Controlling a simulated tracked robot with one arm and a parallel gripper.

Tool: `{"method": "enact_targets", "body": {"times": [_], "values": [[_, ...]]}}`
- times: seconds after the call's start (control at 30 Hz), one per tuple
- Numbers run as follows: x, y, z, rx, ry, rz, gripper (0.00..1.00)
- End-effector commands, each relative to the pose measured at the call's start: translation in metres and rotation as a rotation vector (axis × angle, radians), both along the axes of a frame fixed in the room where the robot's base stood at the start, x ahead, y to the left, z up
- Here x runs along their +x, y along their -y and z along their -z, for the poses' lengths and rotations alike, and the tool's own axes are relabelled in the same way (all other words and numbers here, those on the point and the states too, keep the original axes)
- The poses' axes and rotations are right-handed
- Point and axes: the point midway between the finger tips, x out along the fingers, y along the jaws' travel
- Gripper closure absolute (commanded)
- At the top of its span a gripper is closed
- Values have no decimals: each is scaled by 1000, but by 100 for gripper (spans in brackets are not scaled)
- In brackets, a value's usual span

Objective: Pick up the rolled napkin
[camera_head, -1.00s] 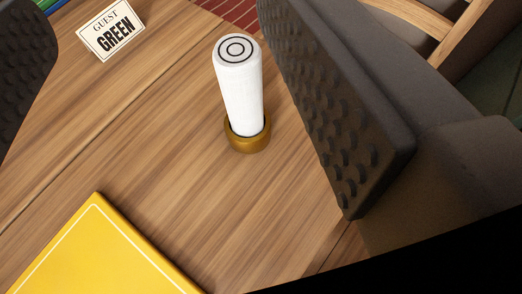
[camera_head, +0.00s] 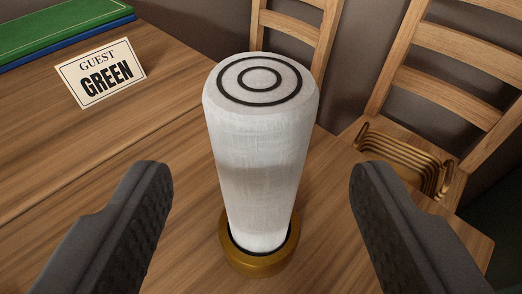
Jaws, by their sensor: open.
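The rolled napkin (camera_head: 258,150) is a white cloth cylinder with two dark rings on its top end. It stands upright in the middle of the view, its lower end in a brass-coloured ring holder (camera_head: 258,262) on the wooden table. My gripper (camera_head: 258,172) is open, with one dark ridged finger to the left of the napkin and one to the right. Clear gaps show between both fingers and the napkin, and neither appears to touch it.
A "GUEST GREEN" card (camera_head: 101,73) stands on the table (camera_head: 60,165) at the left. A green and blue flat item (camera_head: 60,30) lies behind it. Wooden chairs (camera_head: 440,60) stand beyond the table, one with a gold wire basket (camera_head: 405,160) on its seat.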

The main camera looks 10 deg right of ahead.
Motion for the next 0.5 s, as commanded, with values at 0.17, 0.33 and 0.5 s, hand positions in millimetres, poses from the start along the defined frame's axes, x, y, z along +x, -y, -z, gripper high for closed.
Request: {"method": "enact_targets", "body": {"times": [0.17,0.33,0.5], "values": [[13,2,5,0,0,0,41],[18,3,6,0,0,-1,41],[33,5,15,0,0,0,41]]}}
